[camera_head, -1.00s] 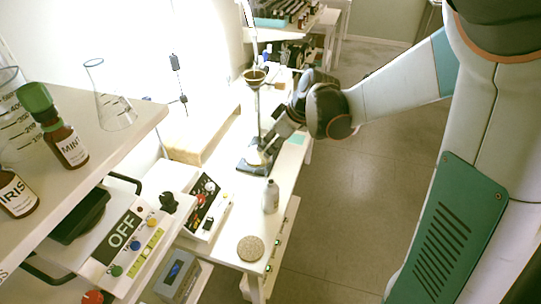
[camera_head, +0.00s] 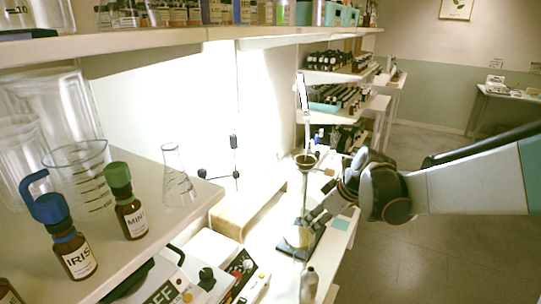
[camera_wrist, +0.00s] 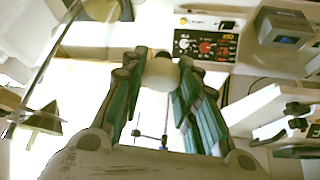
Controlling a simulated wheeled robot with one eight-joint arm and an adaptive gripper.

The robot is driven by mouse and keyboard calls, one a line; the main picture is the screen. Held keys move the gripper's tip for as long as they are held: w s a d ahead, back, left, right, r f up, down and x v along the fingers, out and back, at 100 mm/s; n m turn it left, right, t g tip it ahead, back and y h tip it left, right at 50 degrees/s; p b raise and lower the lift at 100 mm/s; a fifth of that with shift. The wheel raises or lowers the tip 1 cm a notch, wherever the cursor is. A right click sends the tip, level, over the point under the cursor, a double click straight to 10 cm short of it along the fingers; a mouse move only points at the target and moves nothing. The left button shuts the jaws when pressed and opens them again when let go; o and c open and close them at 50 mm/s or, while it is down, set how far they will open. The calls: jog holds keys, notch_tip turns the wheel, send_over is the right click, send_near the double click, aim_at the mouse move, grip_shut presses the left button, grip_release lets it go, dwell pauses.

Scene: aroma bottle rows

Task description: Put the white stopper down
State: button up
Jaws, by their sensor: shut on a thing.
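My gripper (camera_wrist: 160,72) is shut on the white stopper (camera_wrist: 160,76), a rounded pale thing between the teal finger pads near their tips in the wrist view. The stopper is too small and too close to pale glassware to pick out in the head view.
A dark stand base (camera_head: 316,243) and a pale green square (camera_head: 341,224) lie on the bench near my gripper. A whitish bottle (camera_head: 308,284) stands nearer. Brown IRIS (camera_head: 78,256) and MINT (camera_head: 131,218) bottles and a flask (camera_head: 177,188) stand on the left shelf.

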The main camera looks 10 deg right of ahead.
notch_tip(320, 180, down, 10)
jog(key=m+t+h+b, duration=0.1)
jog(key=m+h, duration=0.3)
jog(key=m, duration=0.4)
jog(key=shift+s+r, duration=0.1)
notch_tip(320, 180, up, 10)
jog(key=n+y, duration=0.1)
jog(key=n, duration=0.1)
jog(key=n+y, duration=0.1)
jog(key=n, duration=0.2)
jog(key=n+g+y+p, duration=0.1)
jog(key=n+y, duration=0.1)
jog(key=n, duration=0.1)
jog(key=shift+r, duration=0.25)
jog(key=shift+f, duration=0.1)
notch_tip(320, 180, down, 20)
jog(key=b, duration=0.6)
jog(key=shift+r+b, duration=0.25)
jog(key=shift+b, duration=0.1)
